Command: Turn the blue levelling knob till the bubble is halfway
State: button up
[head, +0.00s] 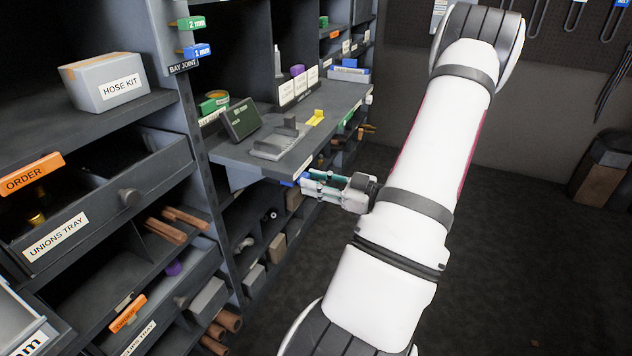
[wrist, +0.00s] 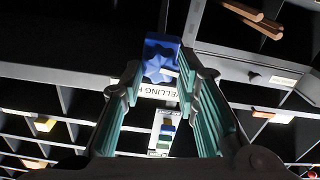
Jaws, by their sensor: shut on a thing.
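The blue levelling knob (wrist: 160,58) is at the upper middle of the wrist view, between the tips of my gripper (wrist: 161,75). In the head view a small part of the blue knob (head: 301,178) shows at the front edge of the grey shelf (head: 225,154). My gripper (head: 313,184) reaches it from the right and is shut on it. A white label (wrist: 157,91), partly hidden and reading "…VELLING K…", lies below the knob in the wrist view. I cannot make out a bubble in either view.
On the shelf are a grey stepped block (head: 278,143), a dark green box (head: 240,119) and a yellow piece (head: 315,118). Below are bins with copper pipes (head: 228,320). An open unions tray (head: 95,211) juts out at left.

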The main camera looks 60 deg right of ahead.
jog(key=n+b, duration=0.1)
jog(key=n, duration=0.4)
jog(key=shift+n, duration=0.3)
jog(key=o, duration=1.2)
jog(key=shift+c, duration=0.2)
jog(key=shift+s, duration=0.1)
jog(key=s, duration=1.1)
jog(key=shift+s+d, duration=0.4)
jog(key=shift+d, duration=0.05)
